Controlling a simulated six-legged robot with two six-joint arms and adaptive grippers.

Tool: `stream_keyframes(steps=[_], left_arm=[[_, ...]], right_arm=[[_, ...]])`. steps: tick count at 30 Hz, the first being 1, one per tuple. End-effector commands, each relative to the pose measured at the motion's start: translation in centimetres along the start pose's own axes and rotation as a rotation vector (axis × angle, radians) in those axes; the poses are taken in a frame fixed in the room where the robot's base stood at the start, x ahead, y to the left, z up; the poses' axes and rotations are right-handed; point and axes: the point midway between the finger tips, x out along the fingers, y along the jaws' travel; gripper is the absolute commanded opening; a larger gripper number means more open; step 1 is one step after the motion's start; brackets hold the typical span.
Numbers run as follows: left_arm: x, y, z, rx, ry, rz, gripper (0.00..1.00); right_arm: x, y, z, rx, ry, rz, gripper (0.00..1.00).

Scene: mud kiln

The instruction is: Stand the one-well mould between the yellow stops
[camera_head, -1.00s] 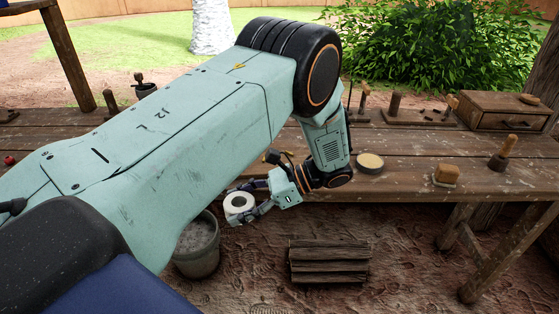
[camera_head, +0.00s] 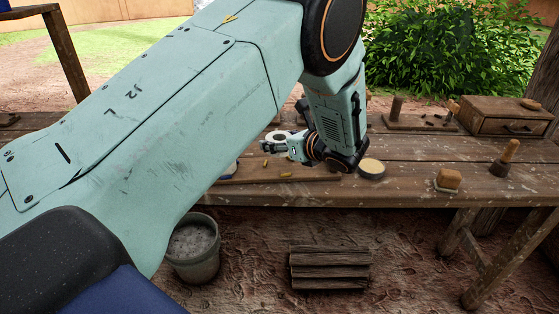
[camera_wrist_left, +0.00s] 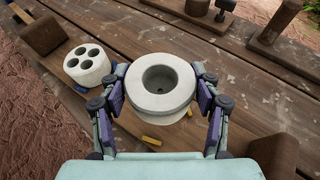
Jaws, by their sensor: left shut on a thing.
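The one-well mould (camera_wrist_left: 160,87), a pale round block with one deep hole, is between the fingers of my left gripper (camera_wrist_left: 161,92). The gripper is shut on it from both sides, and the mould's hole faces the wrist camera. In the head view the mould (camera_head: 276,136) and the left gripper (camera_head: 281,145) show small above the bench, partly behind my arm. Two yellow stops show on the wood below the mould: the near stop (camera_wrist_left: 151,141) and another (camera_wrist_left: 189,112) at the mould's lower right edge. Whether the mould touches the wood I cannot tell. My right gripper is not in view.
A pale mould with several wells (camera_wrist_left: 87,64) stands left of the held one. A round pale-topped tin (camera_head: 371,169), a wooden-backed brush (camera_head: 448,180) and a drawer box (camera_head: 506,115) stand on the bench (camera_head: 420,157). A bucket (camera_head: 195,250) stands below.

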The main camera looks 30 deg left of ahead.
Motion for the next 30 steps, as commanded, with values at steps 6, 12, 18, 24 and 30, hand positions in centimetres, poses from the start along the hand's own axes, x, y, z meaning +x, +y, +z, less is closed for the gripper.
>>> stream_keyframes(steps=[6, 12, 18, 24, 30], left_arm=[[0.7, 0.0, -1.5, -0.002, -0.001, 0.001, 0.23], [1.7, 0.0, -4.0, -0.002, 0.0, 0.002, 0.23], [1.9, -0.1, -4.5, -0.004, -0.001, 0.001, 0.23], [2.0, 0.0, -4.7, -0.004, -0.001, 0.001, 0.23], [2.0, 0.0, -4.8, -0.003, 0.0, 0.002, 0.77]], right_arm=[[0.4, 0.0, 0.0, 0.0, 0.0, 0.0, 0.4], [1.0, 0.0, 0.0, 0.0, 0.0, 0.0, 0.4], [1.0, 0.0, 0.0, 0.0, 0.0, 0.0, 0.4], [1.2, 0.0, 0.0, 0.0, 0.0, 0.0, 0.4], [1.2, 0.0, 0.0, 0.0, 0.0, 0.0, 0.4]])
